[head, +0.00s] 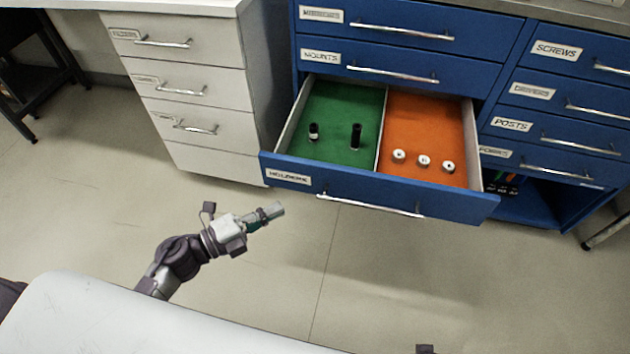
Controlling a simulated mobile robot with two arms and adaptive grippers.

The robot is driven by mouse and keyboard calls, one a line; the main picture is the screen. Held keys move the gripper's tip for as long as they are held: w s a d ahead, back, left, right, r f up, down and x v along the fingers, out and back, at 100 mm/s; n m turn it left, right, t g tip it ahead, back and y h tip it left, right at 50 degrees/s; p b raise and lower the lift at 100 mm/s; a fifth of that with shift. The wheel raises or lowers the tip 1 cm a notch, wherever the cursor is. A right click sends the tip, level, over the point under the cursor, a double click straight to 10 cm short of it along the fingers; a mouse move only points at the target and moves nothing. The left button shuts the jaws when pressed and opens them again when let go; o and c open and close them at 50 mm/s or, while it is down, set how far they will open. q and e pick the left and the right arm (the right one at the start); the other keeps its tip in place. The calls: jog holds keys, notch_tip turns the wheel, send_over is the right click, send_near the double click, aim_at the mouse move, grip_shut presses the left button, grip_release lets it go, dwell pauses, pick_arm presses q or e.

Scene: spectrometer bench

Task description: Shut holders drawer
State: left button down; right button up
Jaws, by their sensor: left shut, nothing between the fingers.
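The holders drawer (455,206) is pulled out from the blue cabinet, below the mounts drawer. Its front carries a label reading HOLDERS and a long silver handle (370,206). Inside, a green compartment on the left holds two black posts or holders (356,136), and an orange compartment on the right holds three small white cylinders (424,160). My left gripper (277,209) is shut and empty, in front of the drawer, below and left of its handle in the picture, apparently not touching it. My right gripper is not in view.
A white drawer cabinet (190,93) stands left of the blue cabinet, its drawers shut. The other labelled blue drawers, such as mounts (460,72) and screws (570,52), are shut. An open shelf bay (530,208) is at lower right. The floor (400,275) in front is clear.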

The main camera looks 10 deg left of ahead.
pick_arm(q)
send_near(331, 171)
jog(key=x, duration=0.5)
jog(key=shift+s+d, duration=0.25)
jog(key=shift+d, duration=0.25)
jog(key=shift+w, duration=0.65)
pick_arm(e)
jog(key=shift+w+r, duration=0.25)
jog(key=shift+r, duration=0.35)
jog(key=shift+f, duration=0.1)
pick_arm(q)
jog(key=shift+w, duration=0.1)
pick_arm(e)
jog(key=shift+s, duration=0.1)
